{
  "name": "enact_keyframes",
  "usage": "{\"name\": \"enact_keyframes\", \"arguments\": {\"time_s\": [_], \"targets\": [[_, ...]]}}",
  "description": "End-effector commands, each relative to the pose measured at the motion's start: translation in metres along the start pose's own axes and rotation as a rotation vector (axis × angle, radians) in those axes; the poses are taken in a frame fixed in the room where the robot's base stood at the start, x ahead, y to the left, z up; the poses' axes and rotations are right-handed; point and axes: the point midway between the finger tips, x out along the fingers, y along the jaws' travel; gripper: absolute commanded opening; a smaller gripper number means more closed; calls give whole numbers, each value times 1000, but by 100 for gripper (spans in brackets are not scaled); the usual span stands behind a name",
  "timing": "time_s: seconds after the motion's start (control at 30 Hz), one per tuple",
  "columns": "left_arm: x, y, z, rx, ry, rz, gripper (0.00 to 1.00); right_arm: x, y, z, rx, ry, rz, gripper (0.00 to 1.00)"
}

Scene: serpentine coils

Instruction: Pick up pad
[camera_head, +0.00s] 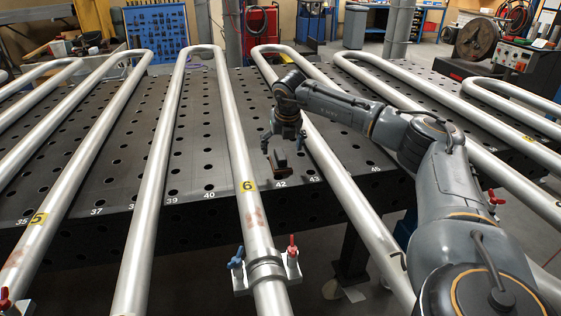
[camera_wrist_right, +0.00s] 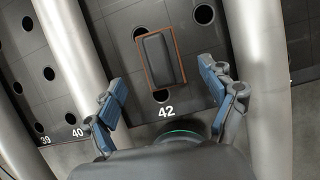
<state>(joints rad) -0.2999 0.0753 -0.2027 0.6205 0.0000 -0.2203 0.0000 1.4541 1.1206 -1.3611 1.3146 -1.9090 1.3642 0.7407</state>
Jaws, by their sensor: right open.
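The pad (camera_wrist_right: 160,60) is a small dark rectangular block with an orange-brown edge. It lies on the black perforated table (camera_wrist_right: 128,20), just behind the number 42. In the head view the pad (camera_head: 280,161) shows just below my right gripper (camera_head: 283,142). In the right wrist view my right gripper (camera_wrist_right: 165,88) is open, with its two blue-grey fingers apart. The pad appears between and beyond the fingertips, and nothing is held. My left gripper is not in view.
Thick metal serpentine tubes run on both sides of the pad; the tube marked 6 (camera_head: 233,130) is to the left and another (camera_head: 340,170) to the right. A clamp with blue and red handles (camera_head: 265,270) grips the tube marked 6 near the front.

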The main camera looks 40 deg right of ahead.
Motion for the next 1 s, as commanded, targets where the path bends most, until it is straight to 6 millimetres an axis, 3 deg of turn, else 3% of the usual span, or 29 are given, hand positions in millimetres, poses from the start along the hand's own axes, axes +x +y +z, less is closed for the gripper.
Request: {"name": "enact_keyframes", "arguments": {"time_s": [0.3, 0.63, 0.9, 0.93, 1.0], "targets": [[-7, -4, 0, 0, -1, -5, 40, 43, 1, 2, 0, 3, -2, 83], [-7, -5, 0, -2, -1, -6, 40, 51, 1, 2, 0, 1, -1, 83], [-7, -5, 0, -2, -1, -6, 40, 50, 1, 2, 0, 1, -1, 28], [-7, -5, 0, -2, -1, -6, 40, 50, 1, 2, 0, 1, -1, 23], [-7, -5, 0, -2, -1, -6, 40, 50, 1, 2, 0, 1, 0, 23]]}}
